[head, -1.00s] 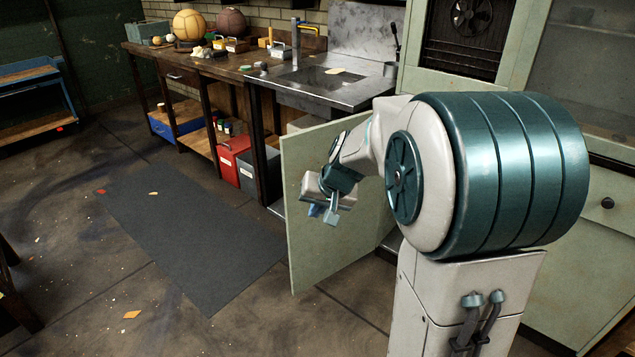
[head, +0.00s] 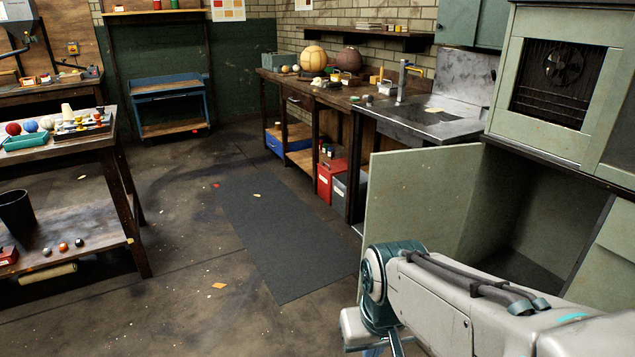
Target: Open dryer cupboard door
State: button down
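The dryer cupboard (head: 598,145) stands at the right, pale green, with a fan behind a dark grille (head: 553,83) in its upper part. Its lower door (head: 412,205) is a flat pale green panel that stands swung wide open to the left. The cupboard's dark inside (head: 525,210) shows to the right of the door. My gripper (head: 374,348) is at the bottom edge of the view, below and in front of the door. Its fingers are mostly cut off by the frame, so their opening is hidden. My arm covers the lower part of the opening.
A steel sink counter (head: 420,122) and a wooden bench (head: 330,98) run along the back wall. A red box (head: 329,176) stands under the bench. A dark mat (head: 285,240) lies on the open floor. A table (head: 60,150) with balls stands at the left.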

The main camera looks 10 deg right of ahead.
aim_at(422, 194)
jog(key=u, duration=0.3)
jog(key=k, duration=0.65)
jog(key=z, duration=0.55)
jog(key=i, duration=0.9)
jog(key=z, duration=0.65)
jog(key=i, duration=1.45)
jog(key=u, duration=0.4)
